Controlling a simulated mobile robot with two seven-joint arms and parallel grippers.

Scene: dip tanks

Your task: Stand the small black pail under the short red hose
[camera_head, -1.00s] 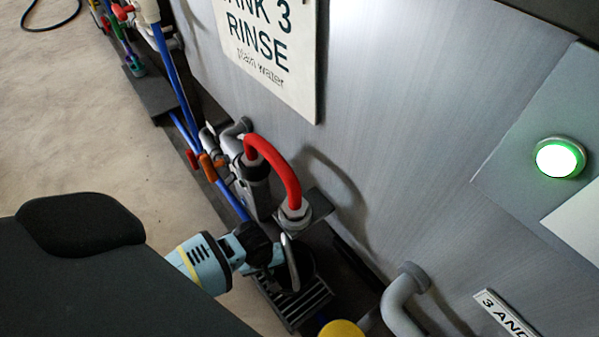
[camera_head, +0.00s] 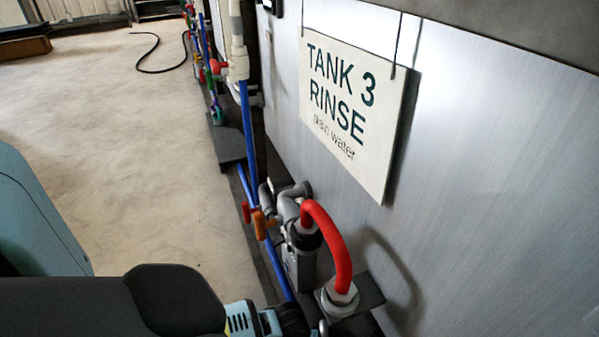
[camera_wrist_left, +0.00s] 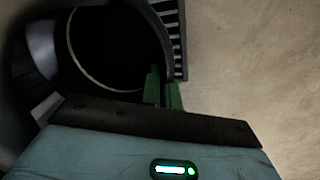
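The short red hose (camera_head: 338,250) arches from a grey fitting to a collar on a bracket at the tank's foot, in the head view. My left gripper (camera_head: 308,331) is at the bottom edge below the hose, mostly cut off. In the left wrist view the small black pail (camera_wrist_left: 108,45) shows from above as a dark round opening with a pale ring inside. The green finger pads (camera_wrist_left: 164,92) are close together at the pail's near wall and appear shut on it. The pail's base is hidden, so I cannot tell whether it touches the grate.
A slatted grate (camera_wrist_left: 177,38) shows beside the pail. The tank sign (camera_head: 350,115) hangs above the hose. Blue pipes (camera_head: 249,130) and an orange valve handle (camera_head: 259,224) run along the tank's foot. The pale floor (camera_head: 150,150) at left is mostly clear; a dark hose (camera_head: 150,68) lies far back.

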